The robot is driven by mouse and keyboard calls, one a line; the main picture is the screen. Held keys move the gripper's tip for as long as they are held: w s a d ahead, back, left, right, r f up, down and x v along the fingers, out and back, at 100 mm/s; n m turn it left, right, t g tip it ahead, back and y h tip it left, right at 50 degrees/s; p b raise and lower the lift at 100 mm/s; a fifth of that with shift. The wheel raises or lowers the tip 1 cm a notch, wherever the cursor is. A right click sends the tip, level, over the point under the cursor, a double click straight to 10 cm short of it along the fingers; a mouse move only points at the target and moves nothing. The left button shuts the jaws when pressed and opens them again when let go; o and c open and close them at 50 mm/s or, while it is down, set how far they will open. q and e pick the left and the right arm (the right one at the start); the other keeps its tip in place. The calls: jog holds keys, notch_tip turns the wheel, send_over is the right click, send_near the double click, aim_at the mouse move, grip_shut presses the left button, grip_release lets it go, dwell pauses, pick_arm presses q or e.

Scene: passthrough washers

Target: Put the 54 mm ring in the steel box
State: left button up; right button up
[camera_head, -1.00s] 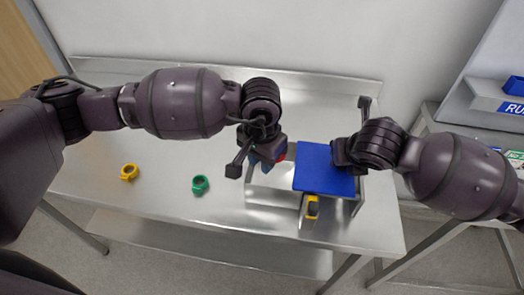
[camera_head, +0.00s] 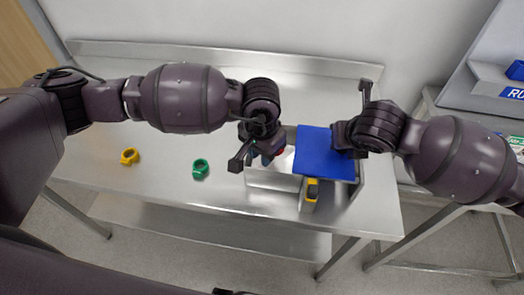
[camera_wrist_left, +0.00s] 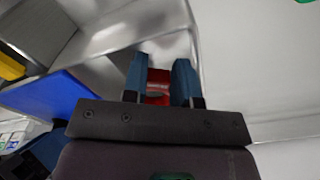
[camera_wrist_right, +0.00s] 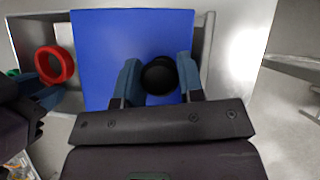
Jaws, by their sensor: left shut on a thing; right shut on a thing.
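A red ring (camera_wrist_left: 158,82) is between the blue fingers of my left gripper (camera_wrist_left: 160,85), which is shut on it. In the head view this gripper (camera_head: 268,158) is over the left, uncovered part of the steel box (camera_head: 270,181) and mostly hides the ring (camera_head: 281,151). The right wrist view shows the ring's round opening. My right gripper (camera_wrist_right: 158,80) is shut on the black knob (camera_wrist_right: 159,76) of a blue lid (camera_head: 326,155). The lid is over the right part of the box. I cannot tell whether it rests on the rim.
A yellow ring (camera_head: 129,157) and a green ring (camera_head: 201,169) lie on the steel table (camera_head: 170,195), left of the box. A yellow-and-black item (camera_head: 312,190) is at the box's front. A raised edge runs along the table's back. The table's left part is mostly clear.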

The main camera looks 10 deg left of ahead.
dwell(0.4)
pick_arm(q)
jog(key=o, duration=1)
pick_arm(e)
jog(key=shift+d, duration=0.1)
pick_arm(q)
jog(key=shift+w, duration=0.1)
jog(key=shift+a+r, duration=0.1)
jog(key=shift+c, duration=0.3)
